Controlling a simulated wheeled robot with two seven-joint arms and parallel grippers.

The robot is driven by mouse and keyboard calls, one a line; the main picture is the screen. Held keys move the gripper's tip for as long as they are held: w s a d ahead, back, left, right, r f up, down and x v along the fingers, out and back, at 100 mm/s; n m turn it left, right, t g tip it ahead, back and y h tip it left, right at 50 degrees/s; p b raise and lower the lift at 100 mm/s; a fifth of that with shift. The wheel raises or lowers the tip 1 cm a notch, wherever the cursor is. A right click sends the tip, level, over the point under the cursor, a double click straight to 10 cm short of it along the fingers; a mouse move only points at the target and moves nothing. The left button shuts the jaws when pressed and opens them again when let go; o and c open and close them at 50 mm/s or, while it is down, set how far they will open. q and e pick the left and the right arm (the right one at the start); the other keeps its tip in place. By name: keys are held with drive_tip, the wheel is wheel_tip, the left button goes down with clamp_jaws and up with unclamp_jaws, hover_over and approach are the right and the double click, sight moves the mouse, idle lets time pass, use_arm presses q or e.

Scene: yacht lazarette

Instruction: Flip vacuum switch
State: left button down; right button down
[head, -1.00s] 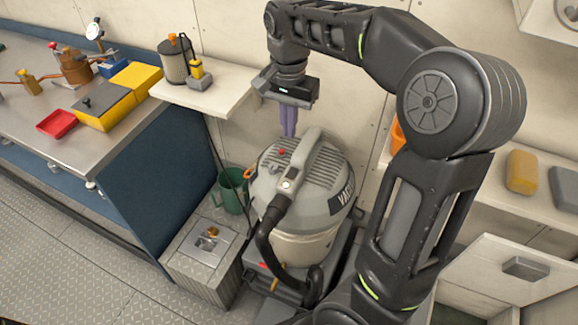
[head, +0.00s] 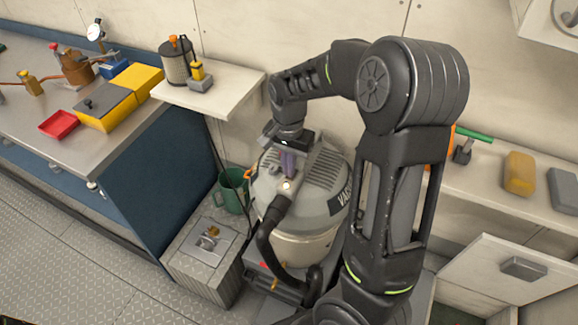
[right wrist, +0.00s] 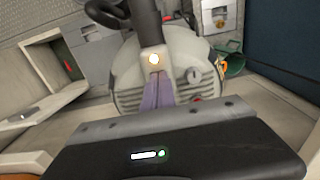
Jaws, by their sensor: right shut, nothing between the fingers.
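The grey vacuum (head: 325,205) stands upright, with a black hose (head: 266,245) at its front. A lit white round spot (head: 286,185) is on its top near the hose; it also shows in the right wrist view (right wrist: 154,59). A light round dial-like part (right wrist: 194,75) and a red part (right wrist: 197,99) show on the lid there; I cannot tell for sure which is the switch. My right gripper (head: 288,174) is shut and empty, its purple fingers pointing down at the lid beside the lit spot. I cannot tell whether they touch. My left gripper is out of view.
A metal box (head: 208,255) stands left of the vacuum. A shelf with a yellow sponge (head: 520,172) is at the right.

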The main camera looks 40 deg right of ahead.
drive_tip(key=shift+f, duration=0.35)
